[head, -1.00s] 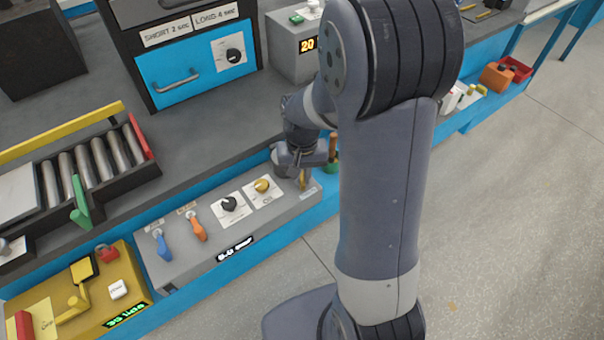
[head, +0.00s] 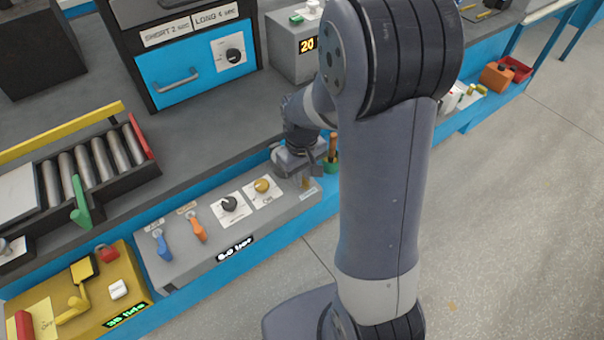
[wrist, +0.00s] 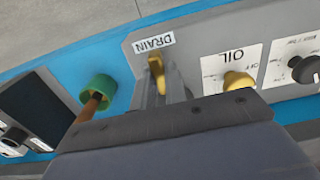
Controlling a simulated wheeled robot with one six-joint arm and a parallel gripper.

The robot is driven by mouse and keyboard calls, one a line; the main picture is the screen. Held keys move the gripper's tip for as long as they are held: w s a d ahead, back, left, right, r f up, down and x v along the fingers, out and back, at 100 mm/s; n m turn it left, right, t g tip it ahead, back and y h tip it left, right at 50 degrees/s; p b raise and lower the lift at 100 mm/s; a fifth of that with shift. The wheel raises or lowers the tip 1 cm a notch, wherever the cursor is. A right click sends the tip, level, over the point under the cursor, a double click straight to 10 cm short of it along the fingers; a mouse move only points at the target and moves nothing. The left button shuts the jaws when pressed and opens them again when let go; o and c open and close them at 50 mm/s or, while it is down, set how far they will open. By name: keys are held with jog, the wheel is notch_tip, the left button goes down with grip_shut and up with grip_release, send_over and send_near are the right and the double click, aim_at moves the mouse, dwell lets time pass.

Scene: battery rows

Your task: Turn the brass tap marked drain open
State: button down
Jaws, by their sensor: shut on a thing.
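The brass tap (wrist: 155,65) stands beside the white DRAIN label (wrist: 153,43) at the end of the grey panel (head: 185,262). My gripper (wrist: 159,84) is shut on the tap's handle, with a finger on either side of it in the wrist view. In the head view my gripper (head: 304,168) is over the right end of the panel, and a bit of the brass tap (head: 306,184) shows below it. The lower part of the tap is hidden by the fingers.
A brass OIL knob (wrist: 238,82) and a black knob (wrist: 305,69) sit close beside the tap. A green cup (wrist: 97,90) with a wooden handle stands on the other side. Blue (head: 158,243) and orange (head: 196,226) levers are further left on the panel.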

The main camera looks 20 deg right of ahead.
dwell(0.3)
jog(key=c, duration=1.4)
grip_release()
jog(key=shift+c, duration=0.2)
notch_tip(320, 180, up, 11)
jog(key=shift+p, duration=0.45)
jog(key=shift+f, duration=0.2)
notch_tip(320, 180, down, 11)
jog(key=shift+r+b, duration=0.1)
jog(key=shift+b, duration=0.4)
jog(key=shift+r, duration=0.1)
jog(key=shift+r, duration=0.1)
